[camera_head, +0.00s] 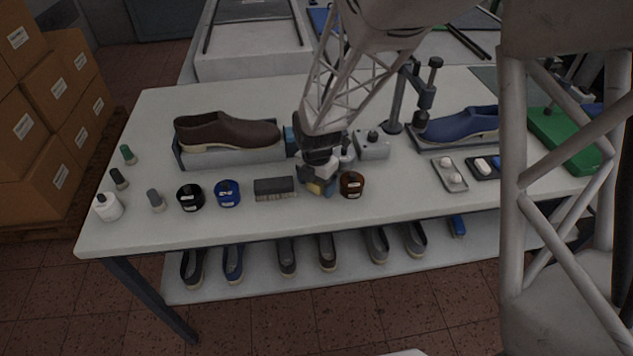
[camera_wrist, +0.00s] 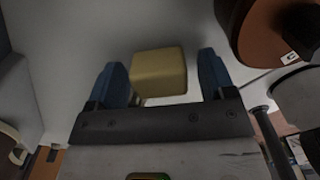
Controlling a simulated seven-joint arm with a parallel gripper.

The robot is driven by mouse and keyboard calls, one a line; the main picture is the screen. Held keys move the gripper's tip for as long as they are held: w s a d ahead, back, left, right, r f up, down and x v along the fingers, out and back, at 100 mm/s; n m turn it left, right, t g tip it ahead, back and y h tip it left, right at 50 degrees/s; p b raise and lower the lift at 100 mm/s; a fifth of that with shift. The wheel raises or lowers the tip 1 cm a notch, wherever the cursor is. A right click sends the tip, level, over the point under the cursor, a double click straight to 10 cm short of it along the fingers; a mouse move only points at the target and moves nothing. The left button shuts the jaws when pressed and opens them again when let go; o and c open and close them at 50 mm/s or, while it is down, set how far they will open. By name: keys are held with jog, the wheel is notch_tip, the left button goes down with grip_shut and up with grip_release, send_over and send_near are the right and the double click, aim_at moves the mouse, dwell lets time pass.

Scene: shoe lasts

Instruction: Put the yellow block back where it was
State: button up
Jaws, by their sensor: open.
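The yellow block (camera_wrist: 159,72) shows in the wrist view between the two blue fingertips of my gripper (camera_wrist: 164,77), with a visible gap on each side. In the head view my gripper (camera_head: 322,186) points down near the table's front part, between the dark brush and the brown jar. Only a small bit of the yellow block (camera_head: 314,187) shows there, beside the fingers; the rest is hidden. My gripper is open around the block. I cannot tell whether the block rests on the table.
A brown jar (camera_head: 352,184) stands close on the right of my gripper, and a dark brush (camera_head: 273,188) lies on its left. A brown shoe (camera_head: 226,131) on a grey stand and a grey device (camera_head: 372,145) are behind. White table (camera_head: 230,226) is clear along the front edge.

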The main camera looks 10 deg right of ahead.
jog(key=shift+r, duration=0.15)
notch_tip(320, 180, up, 12)
dwell(0.7)
dwell(0.5)
jog(key=s+d+r+m+t, duration=0.1)
jog(key=s+d+r+m, duration=0.2)
jog(key=s+m, duration=0.5)
jog(key=s+d+r+m, duration=0.3)
jog(key=s+r+m, duration=0.2)
jog(key=s+m, duration=0.3)
jog(key=s+d+r+m+t, duration=0.1)
jog(key=s+d+r+m, duration=0.2)
jog(key=s+m, duration=0.6)
jog(key=shift+r+m+t, duration=0.3)
jog(key=shift+r+m, duration=0.6)
jog(key=shift+m, duration=0.2)
